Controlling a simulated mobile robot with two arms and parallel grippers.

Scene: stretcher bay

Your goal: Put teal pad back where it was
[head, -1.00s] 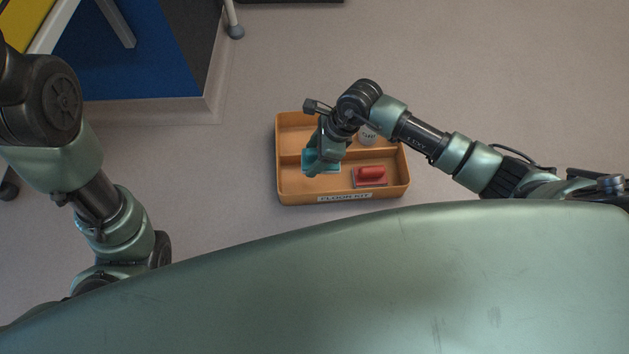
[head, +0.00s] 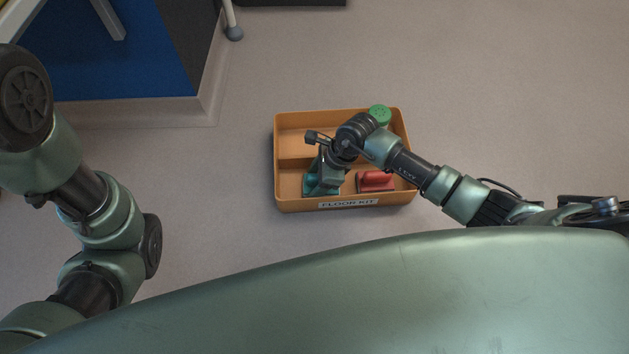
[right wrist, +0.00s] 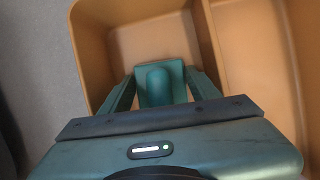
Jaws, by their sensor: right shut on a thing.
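The teal pad (head: 309,186) is in the front left part of the orange tray labelled FLOOR KIT (head: 276,150), partly hidden by my right gripper (head: 323,185). In the right wrist view, the pad (right wrist: 156,84) shows its rounded handle between the two fingers of my right gripper (right wrist: 161,90), which is shut on it. The pad is low inside the tray, near the tray's wall. I cannot tell whether it touches the tray floor. My left arm is at the left of the head view, but its gripper is out of sight.
A red pad (head: 375,180) lies to the right of the teal pad in the same front compartment. A green-topped container (head: 380,112) stands in the back compartment, partly behind my right arm. A tray divider (head: 294,158) runs between them. Floor around the tray is clear.

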